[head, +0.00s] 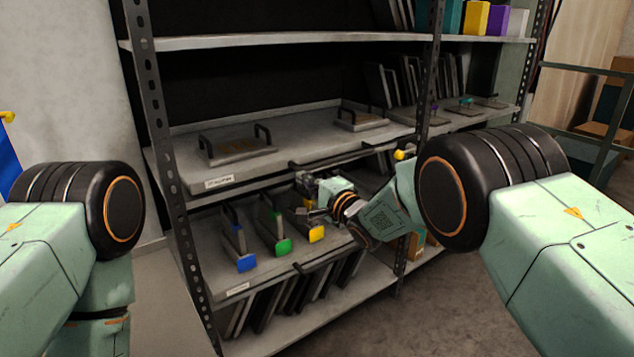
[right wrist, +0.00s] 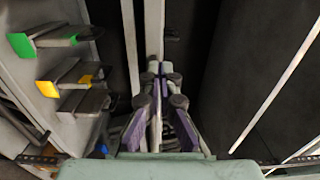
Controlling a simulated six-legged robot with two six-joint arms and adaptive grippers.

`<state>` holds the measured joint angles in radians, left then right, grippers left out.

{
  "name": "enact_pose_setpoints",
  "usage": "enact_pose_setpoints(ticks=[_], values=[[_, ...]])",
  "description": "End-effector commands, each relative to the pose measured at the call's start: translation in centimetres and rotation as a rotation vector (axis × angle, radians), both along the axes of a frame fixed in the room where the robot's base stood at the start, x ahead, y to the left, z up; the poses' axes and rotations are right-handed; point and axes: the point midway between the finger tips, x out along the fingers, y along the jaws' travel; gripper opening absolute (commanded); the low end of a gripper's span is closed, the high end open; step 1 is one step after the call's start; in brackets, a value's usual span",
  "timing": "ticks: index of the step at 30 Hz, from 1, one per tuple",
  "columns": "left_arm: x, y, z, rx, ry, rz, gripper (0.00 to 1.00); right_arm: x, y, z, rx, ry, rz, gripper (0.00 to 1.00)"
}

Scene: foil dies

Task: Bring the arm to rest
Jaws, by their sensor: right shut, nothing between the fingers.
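My right arm reaches in from the right in the head view. Its gripper (head: 305,183) is at the front of the shelf rack, just above the yellow-ended die in the picture. In the right wrist view its fingers (right wrist: 154,72) are together with nothing between them. Several foil dies with handles stand on the lower shelf: one with a blue end (head: 246,263), one with a green end (head: 283,247) and one with a yellow end (head: 317,234). The green end (right wrist: 22,45) and yellow end (right wrist: 47,88) also show in the right wrist view, left of the fingers. My left gripper is out of view.
The middle shelf (head: 190,155) holds flat plates with handles, one at the left (head: 235,145) and one farther right (head: 360,118). A perforated rack post (head: 165,150) stands at the left. Dark upright plates (head: 290,300) fill the bottom shelf. The floor (head: 440,300) at the right is clear.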

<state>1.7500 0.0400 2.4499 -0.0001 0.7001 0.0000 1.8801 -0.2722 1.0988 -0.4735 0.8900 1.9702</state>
Motion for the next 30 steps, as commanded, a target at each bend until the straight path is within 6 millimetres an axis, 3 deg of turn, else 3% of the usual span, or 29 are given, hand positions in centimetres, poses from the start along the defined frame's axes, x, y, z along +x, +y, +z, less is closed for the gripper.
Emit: enact_pose_setpoints(ticks=[9,14,20,26,30], values=[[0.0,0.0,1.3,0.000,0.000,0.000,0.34,-2.8,-2.2,0.1,0.001,0.002,-0.002,0.00],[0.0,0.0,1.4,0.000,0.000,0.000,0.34,-3.4,-2.5,0.1,-0.004,-0.003,-0.002,0.00],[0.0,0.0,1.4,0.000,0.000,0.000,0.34,-3.4,-2.9,-0.5,-0.186,-0.105,-0.015,0.00],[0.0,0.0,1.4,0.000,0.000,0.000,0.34,-5.9,-6.1,-6.8,-0.565,-0.137,-0.053,0.00],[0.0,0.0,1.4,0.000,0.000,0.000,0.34,-9.9,-10.0,-13.2,-0.841,-0.078,-0.035,0.00]])
